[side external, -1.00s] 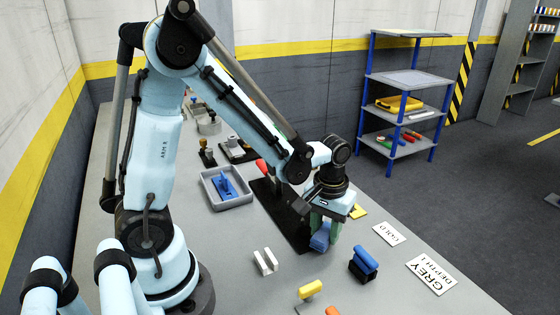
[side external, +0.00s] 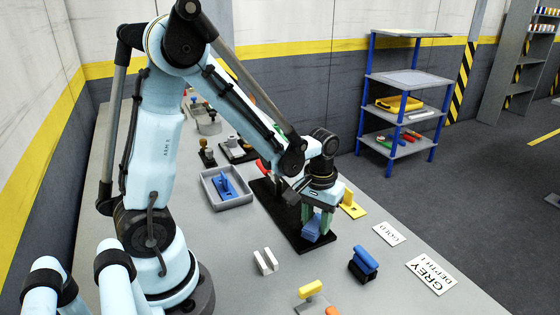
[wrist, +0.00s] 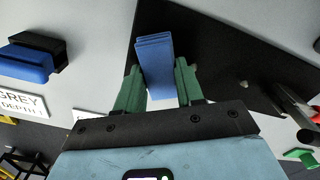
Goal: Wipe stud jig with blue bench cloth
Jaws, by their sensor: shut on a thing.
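My gripper (side external: 318,218) has green fingers and is shut on the folded blue bench cloth (side external: 311,230). In the wrist view the cloth (wrist: 154,68) sticks out between the fingertips (wrist: 160,82). The cloth is over the near part of a long black plate (side external: 287,215), which I take to be the stud jig. The plate also fills much of the wrist view (wrist: 215,45), where a small pale stud (wrist: 243,85) shows on it. The cloth's underside is hidden, so I cannot tell whether it touches the plate.
A red-handled part (side external: 262,167) stands at the plate's far end. A grey tray (side external: 232,204) holds a blue item on the left. A white block (side external: 265,262), a blue-and-black block (side external: 363,264) and a yellow-handled piece (side external: 310,289) stand nearer. Cards lie at right, including GOLD (side external: 389,234).

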